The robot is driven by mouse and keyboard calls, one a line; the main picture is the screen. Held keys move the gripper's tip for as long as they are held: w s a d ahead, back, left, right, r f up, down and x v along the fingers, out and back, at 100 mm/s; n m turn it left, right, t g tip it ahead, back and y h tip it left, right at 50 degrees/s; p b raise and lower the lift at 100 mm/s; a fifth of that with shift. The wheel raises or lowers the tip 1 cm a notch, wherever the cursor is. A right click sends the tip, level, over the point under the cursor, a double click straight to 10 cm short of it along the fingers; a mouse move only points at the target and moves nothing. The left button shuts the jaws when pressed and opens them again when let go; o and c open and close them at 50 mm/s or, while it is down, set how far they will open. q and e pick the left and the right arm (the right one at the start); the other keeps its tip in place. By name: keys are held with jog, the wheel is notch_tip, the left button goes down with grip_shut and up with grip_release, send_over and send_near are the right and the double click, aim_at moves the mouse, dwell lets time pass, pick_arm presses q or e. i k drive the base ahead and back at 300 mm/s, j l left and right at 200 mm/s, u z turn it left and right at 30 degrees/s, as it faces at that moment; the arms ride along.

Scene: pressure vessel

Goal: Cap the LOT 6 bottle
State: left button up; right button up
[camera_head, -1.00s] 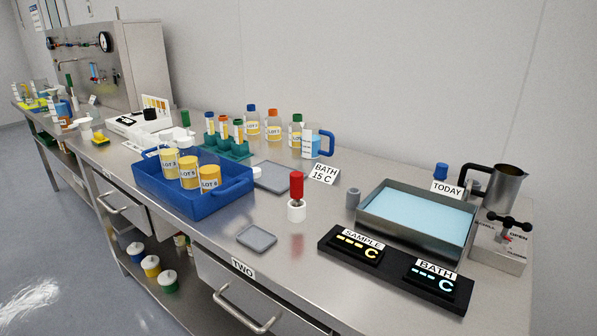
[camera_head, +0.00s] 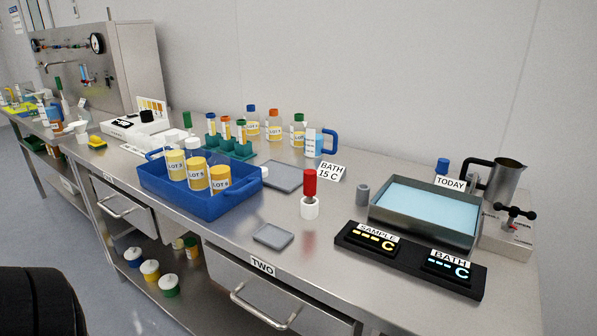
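A blue tray (camera_head: 205,207) on the steel bench holds three yellow bottles with white labels and no visible caps. The right one (camera_head: 220,180) appears to read LOT 6, but the print is small. The middle bottle (camera_head: 197,174) and left bottle (camera_head: 175,164) stand close beside it. A small white object (camera_head: 264,172), possibly a cap, shows just behind the tray's right end. Another white cap-like piece (camera_head: 193,144) shows behind the tray. Neither gripper is in view.
A grey pad (camera_head: 274,236) and a red-handled tool in a white holder (camera_head: 310,208) stand right of the tray. A green rack (camera_head: 230,150) with tubes is behind. A water bath (camera_head: 425,234) and a display panel (camera_head: 410,260) fill the right.

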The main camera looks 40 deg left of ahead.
aim_at(218, 166)
jog(key=k+j+z, duration=0.75)
jog(key=k+j, duration=0.3)
jog(key=k, duration=0.15)
